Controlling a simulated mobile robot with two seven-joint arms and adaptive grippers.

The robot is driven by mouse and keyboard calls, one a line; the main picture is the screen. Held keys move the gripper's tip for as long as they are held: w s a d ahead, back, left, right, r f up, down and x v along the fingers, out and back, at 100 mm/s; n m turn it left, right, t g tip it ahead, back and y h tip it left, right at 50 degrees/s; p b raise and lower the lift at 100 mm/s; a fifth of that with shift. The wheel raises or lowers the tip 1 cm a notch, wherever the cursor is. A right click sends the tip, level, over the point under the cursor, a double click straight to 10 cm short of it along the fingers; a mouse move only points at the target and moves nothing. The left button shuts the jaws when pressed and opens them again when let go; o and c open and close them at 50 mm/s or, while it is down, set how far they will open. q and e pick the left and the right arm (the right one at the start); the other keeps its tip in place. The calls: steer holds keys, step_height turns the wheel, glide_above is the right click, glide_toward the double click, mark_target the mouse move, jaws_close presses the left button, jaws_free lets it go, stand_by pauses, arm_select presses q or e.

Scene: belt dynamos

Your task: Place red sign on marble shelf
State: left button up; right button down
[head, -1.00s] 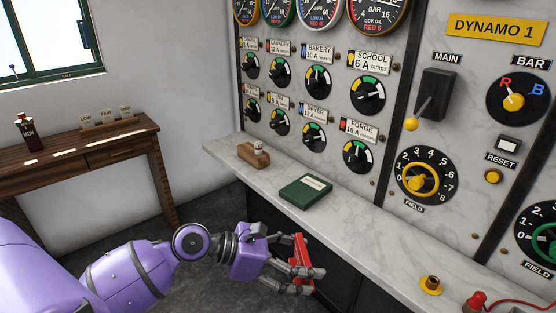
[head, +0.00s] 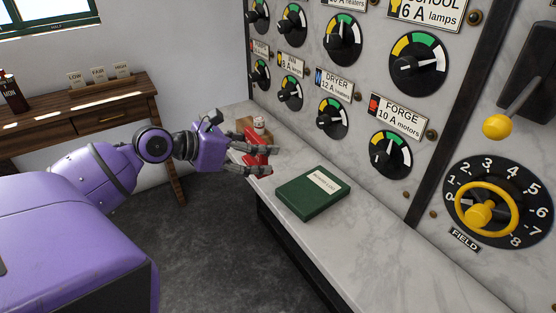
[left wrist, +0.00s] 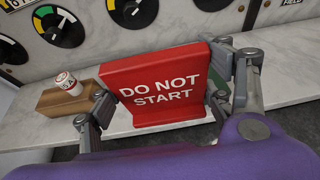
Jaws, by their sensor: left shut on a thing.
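The red sign (left wrist: 158,88), lettered "DO NOT START", stands upright between the fingers of my left gripper (left wrist: 160,105) in the left wrist view. My left gripper (head: 256,158) is shut on the sign, which also shows in the head view (head: 262,168), partly hidden by the fingers. The marble shelf (head: 345,245) runs along the base of the panel. The sign is at the shelf's front edge near its far left end; I cannot tell whether it touches the marble. My right gripper is in neither view.
A green book (head: 313,192) lies on the shelf right of the sign. Dials line the panel behind. A wooden side table (head: 85,118) stands at the far left.

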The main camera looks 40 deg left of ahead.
arm_select(q)
steer(key=shift+w+a+r, duration=0.1)
steer(key=shift+w+a, duration=0.6)
steer(key=shift+w, duration=0.15)
steer(key=w+a+f+b, duration=0.1)
steer(key=w+f, duration=0.2)
steer(key=w, duration=0.1)
steer(key=w+a+f+b, duration=0.1)
steer(key=w+f, duration=0.2)
steer(key=w, duration=0.1)
steer(key=w+a+f+b, duration=0.1)
steer(key=w+f+b, duration=0.1)
steer(key=w+f, duration=0.1)
steer(key=shift+w, duration=0.6)
steer(key=shift+f+b, duration=0.3)
steer(key=shift+f, duration=1.3)
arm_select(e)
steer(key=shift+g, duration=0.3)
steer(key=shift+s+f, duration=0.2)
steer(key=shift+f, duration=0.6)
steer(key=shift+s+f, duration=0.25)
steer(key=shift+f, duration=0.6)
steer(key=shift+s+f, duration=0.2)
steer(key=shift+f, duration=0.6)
arm_select(q)
steer(key=shift+f, duration=0.1)
steer(key=o, duration=1.3)
steer(key=shift+c, duration=0.2)
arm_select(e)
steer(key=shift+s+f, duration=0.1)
